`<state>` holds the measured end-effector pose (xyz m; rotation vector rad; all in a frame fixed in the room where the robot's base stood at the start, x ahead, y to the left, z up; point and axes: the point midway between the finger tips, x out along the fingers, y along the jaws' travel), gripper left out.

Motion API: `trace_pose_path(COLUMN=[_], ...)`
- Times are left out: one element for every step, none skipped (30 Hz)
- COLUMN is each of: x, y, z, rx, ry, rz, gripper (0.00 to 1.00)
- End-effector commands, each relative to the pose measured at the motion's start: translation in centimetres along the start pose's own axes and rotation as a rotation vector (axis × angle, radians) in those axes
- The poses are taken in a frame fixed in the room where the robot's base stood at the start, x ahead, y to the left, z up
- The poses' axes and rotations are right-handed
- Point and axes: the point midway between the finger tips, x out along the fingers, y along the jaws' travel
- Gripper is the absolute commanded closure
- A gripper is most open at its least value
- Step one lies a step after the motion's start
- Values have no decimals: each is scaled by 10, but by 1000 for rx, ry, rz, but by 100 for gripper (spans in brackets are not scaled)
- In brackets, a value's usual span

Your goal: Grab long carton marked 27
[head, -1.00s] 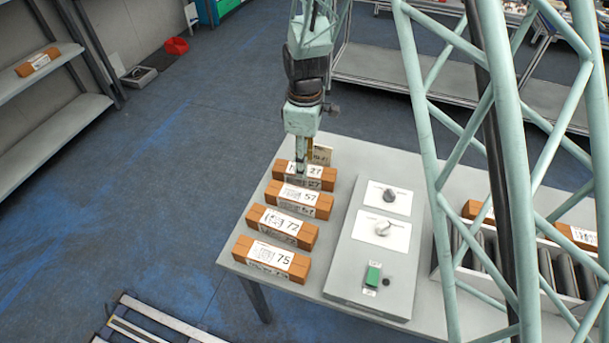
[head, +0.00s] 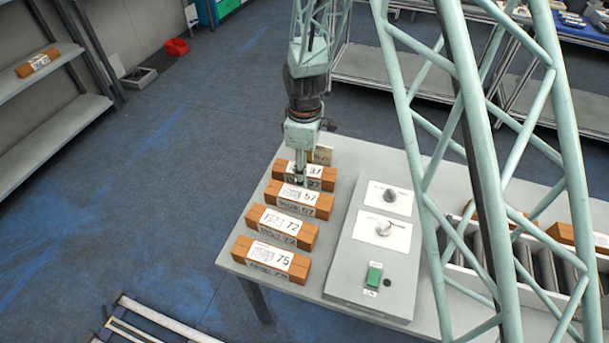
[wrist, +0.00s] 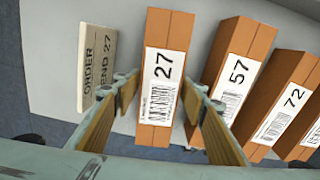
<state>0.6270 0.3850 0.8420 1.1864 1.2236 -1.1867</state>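The long carton marked 27 (wrist: 172,35) is orange-brown with a white label and lies on the grey table; it is also the rearmost of the row in the head view (head: 277,170). My gripper (wrist: 162,95) is open. In the wrist view its two fingers stand on either side of carton 27, with a gap visible on each side. In the head view the gripper (head: 300,178) is over the carton and hides part of its label. An upright card reading ORDER and 27 (wrist: 99,65) stands left of the carton in the wrist view.
Carton 57 (wrist: 240,70) lies close beside carton 27, near the right finger. Cartons 72 (head: 281,228) and 75 (head: 262,258) follow in the row. A grey panel (head: 342,279) with two knobs and a green button is to the right.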

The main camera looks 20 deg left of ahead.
Motion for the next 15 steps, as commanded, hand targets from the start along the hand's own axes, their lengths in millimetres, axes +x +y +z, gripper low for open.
trace_pose_path(x=[0, 0, 0, 0, 0, 0, 0, 0, 0, 0, 0, 0, 0, 0, 0], y=[0, 0, 0, 0, 0, 0, 0, 0, 0, 0, 0, 0, 0, 0, 0], z=[0, 0, 0, 0, 0, 0, 0, 0, 0, 0, 0, 0, 0, 0, 0], rx=[0, 0, 0, 0, 0, 0, 0, 0, 0, 0, 0, 0, 0, 0, 0], ry=[0, 0, 0, 0, 0, 0, 0, 0, 0, 0, 0, 0, 0, 0, 0], rz=[0, 0, 0, 0, 0, 0, 0, 0, 0, 0, 0, 0, 0, 0, 0], gripper=[61, 61, 61, 61, 61, 61, 61, 61, 62, 65, 68, 71, 74, 77, 80])
